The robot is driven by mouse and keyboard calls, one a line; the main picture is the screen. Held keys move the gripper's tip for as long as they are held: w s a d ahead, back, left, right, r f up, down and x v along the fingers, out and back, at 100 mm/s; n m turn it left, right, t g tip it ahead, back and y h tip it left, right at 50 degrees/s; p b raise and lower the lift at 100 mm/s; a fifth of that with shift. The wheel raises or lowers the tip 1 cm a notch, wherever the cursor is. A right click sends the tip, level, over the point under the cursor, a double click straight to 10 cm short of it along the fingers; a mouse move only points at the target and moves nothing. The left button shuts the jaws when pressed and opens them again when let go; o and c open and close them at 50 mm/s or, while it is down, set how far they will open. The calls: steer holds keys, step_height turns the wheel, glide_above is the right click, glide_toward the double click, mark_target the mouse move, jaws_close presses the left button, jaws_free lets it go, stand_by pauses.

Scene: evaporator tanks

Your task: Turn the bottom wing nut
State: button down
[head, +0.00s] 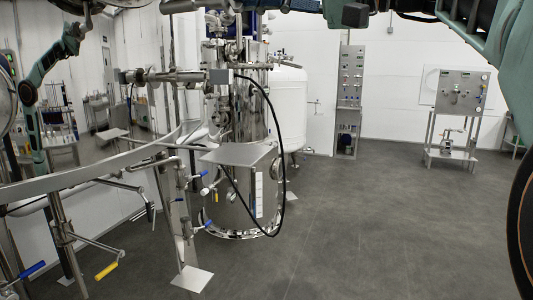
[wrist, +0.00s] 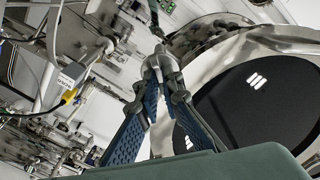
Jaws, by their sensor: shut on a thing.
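In the wrist view, my gripper (wrist: 161,88) has its two blue-padded fingers closed in around a small grey metal fitting, which looks like the wing nut (wrist: 158,66). The fingertips meet its near end, and its wings are partly hidden by them. The fitting stands beside the rim of a round, shiny metal vessel (wrist: 222,43). In the head view neither my fingertips nor the nut can be made out. I cannot tell from these views which of the wing nuts this is.
A dark round glass (wrist: 255,100) is close on the right in the wrist view. In the head view, a tall steel tank (head: 235,110) and pipes with blue-handled valves (head: 204,173) stand left of centre. Floor (head: 400,220) is clear at right.

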steer(key=shift+n+b, duration=0.65)
steer(key=shift+n, duration=0.35)
steer(key=shift+n+b, duration=0.5)
steer(key=shift+n, duration=0.2)
steer(key=c, duration=2)
jaws_free()
steer(key=shift+d, duration=0.1)
